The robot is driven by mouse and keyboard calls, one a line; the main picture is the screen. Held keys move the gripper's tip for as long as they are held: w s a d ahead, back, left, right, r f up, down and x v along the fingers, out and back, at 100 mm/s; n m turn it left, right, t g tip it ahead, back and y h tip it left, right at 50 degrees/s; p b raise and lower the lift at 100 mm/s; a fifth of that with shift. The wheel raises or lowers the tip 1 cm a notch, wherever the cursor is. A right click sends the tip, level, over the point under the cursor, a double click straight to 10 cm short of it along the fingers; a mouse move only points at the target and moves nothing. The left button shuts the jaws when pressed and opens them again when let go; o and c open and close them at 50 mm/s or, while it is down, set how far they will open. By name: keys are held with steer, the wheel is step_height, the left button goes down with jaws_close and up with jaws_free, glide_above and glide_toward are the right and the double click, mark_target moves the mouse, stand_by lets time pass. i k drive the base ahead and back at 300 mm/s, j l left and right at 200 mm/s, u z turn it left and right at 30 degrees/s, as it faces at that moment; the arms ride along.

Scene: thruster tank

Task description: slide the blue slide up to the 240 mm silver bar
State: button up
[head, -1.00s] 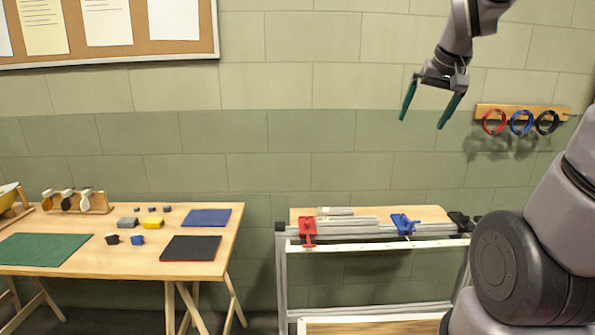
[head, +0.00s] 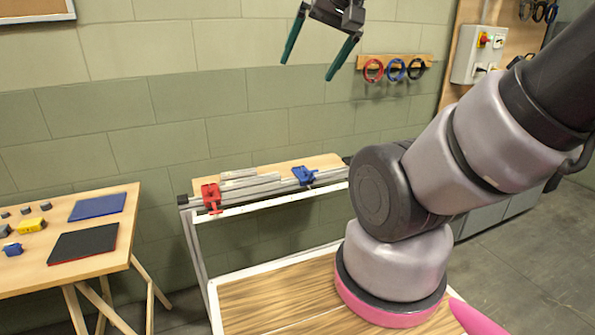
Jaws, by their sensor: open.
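The blue slide (head: 304,175) sits on the rail (head: 270,192) of the bench, toward its right part. Silver bars (head: 245,184) of differing lengths lie on the bench to the left of the blue slide; I cannot tell which is the 240 mm one. A red slide or stop (head: 211,197) sits at the left end of the bars. My gripper (head: 308,56) is open and empty, high above the bench in front of the wall, well apart from the blue slide.
A wooden table (head: 110,257) at the left bears a blue mat (head: 97,206), a dark mat (head: 84,242) and small blocks. Red, blue and black rings hang on a wall rack (head: 394,62). My arm fills the right side. Open floor shows at the lower right.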

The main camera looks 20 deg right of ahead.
mark_target(300, 172)
steer(key=i+l, duration=0.2)
steer(key=i, duration=0.35)
steer(key=i+l, duration=0.15)
steer(key=i, duration=0.35)
